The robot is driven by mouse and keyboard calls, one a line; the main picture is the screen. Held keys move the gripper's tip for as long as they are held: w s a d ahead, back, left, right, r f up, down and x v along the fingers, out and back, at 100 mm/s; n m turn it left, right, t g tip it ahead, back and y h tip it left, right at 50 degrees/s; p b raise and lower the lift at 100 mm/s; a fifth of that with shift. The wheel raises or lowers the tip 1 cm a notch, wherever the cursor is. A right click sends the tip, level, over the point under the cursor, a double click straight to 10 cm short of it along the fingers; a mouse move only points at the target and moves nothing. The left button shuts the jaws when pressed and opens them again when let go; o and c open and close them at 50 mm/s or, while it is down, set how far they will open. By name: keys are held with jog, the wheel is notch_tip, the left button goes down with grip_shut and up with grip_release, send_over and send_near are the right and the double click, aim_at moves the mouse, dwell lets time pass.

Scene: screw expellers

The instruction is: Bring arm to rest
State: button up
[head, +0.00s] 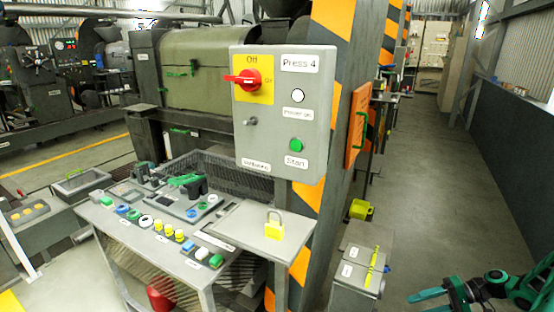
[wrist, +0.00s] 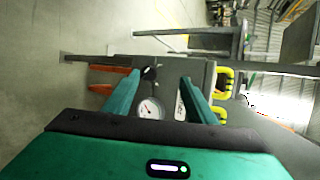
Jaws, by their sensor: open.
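My gripper (head: 436,296) is at the lower right of the head view, over the open floor and well to the right of the control box. Its teal fingers are spread and hold nothing. In the wrist view its two fingers (wrist: 162,78) stand apart with nothing gripped. Beyond them, a round white gauge (wrist: 149,108) on a grey panel shows between the fingers. The green and black arm enters from the right edge of the head view.
A grey control box (head: 284,110) with a red switch hangs on a striped post. A grey box (head: 357,265) stands beside the post. The aisle (head: 430,200) is clear, with a dark wall (head: 510,140) at right.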

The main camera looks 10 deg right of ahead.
jog(key=s+a+r+g+h, duration=0.2)
jog(key=s+a+r+h, duration=0.15)
jog(key=r, duration=0.95)
jog(key=s+a+r+g+h, duration=0.25)
jog(key=r+h, duration=0.25)
jog(key=r, duration=0.9)
jog(key=s+a+r+m+t+h, duration=0.1)
jog(key=s+a+r+h, duration=0.1)
jog(key=s+r, duration=0.3)
jog(key=s+a+r+t+h, duration=0.1)
jog(key=s+a+r, duration=0.4)
jog(key=s, duration=0.8)
jog(key=shift+m+h, duration=0.35)
jog(key=shift+m, duration=0.05)
jog(key=shift+s, duration=0.1)
jog(key=shift+w+f, duration=0.3)
jog(key=shift+w, duration=0.3)
